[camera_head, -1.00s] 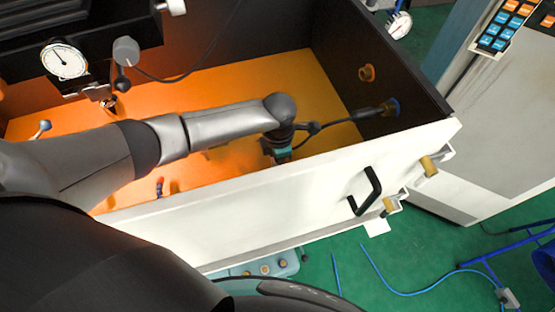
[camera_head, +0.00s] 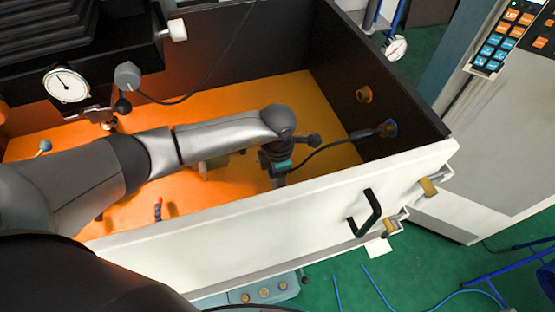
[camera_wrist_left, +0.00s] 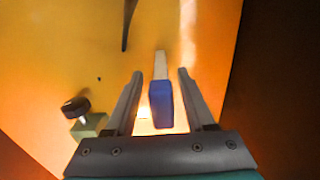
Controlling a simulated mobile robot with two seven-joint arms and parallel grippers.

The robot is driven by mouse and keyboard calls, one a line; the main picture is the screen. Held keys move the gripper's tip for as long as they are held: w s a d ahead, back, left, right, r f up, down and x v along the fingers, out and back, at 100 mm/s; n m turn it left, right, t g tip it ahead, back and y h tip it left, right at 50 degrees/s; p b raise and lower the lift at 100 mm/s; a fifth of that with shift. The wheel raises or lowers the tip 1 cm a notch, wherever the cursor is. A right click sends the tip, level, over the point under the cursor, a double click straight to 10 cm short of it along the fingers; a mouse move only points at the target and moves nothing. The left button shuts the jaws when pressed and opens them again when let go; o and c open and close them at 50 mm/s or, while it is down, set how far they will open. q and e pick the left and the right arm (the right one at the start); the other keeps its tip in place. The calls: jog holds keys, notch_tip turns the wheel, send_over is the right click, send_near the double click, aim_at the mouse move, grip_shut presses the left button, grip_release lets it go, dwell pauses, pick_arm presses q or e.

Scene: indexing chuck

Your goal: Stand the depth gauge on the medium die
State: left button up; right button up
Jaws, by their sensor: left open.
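My left gripper (camera_head: 277,182) points down inside the orange-floored tray; its fingertips are hidden in the head view. In the left wrist view the left gripper (camera_wrist_left: 158,75) is open, fingers apart. A blue-handled tool (camera_wrist_left: 161,105) with a pale flat end lies between the fingers, with gaps at both sides. A greenish block with a black knob (camera_wrist_left: 76,106) is beside the left finger. I cannot tell which thing is the depth gauge or the medium die. My right gripper is not in view.
The tray has a white front wall (camera_head: 230,240) with a black handle (camera_head: 365,212) and dark back and side walls. A dial indicator (camera_head: 67,86) hangs at the back left. A black cable (camera_head: 330,148) runs to the right wall. A small red and blue item (camera_head: 158,209) is near the front wall.

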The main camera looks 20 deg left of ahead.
pick_arm(q)
notch_tip(320, 180, up, 9)
jog(key=shift+b, duration=0.45)
